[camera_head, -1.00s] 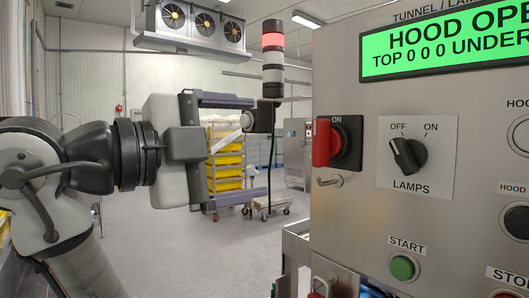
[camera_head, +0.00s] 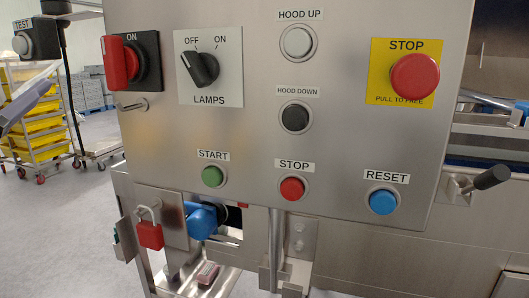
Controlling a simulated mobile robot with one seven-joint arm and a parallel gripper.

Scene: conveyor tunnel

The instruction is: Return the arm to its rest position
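Only a small grey-purple part of my gripper (camera_head: 30,106) shows, at the left edge of the head view, in front of the yellow crates. It looks like one finger, slanting up to the right. The rest of my arm and the other finger are out of the picture, so its opening does not show. I see nothing held at the visible part.
A steel control panel (camera_head: 345,150) fills the middle, with a red switch (camera_head: 120,63), lamp knob (camera_head: 200,68) and red stop button (camera_head: 415,76). A red padlock (camera_head: 149,236) hangs below. A trolley with yellow crates (camera_head: 35,117) stands behind at left.

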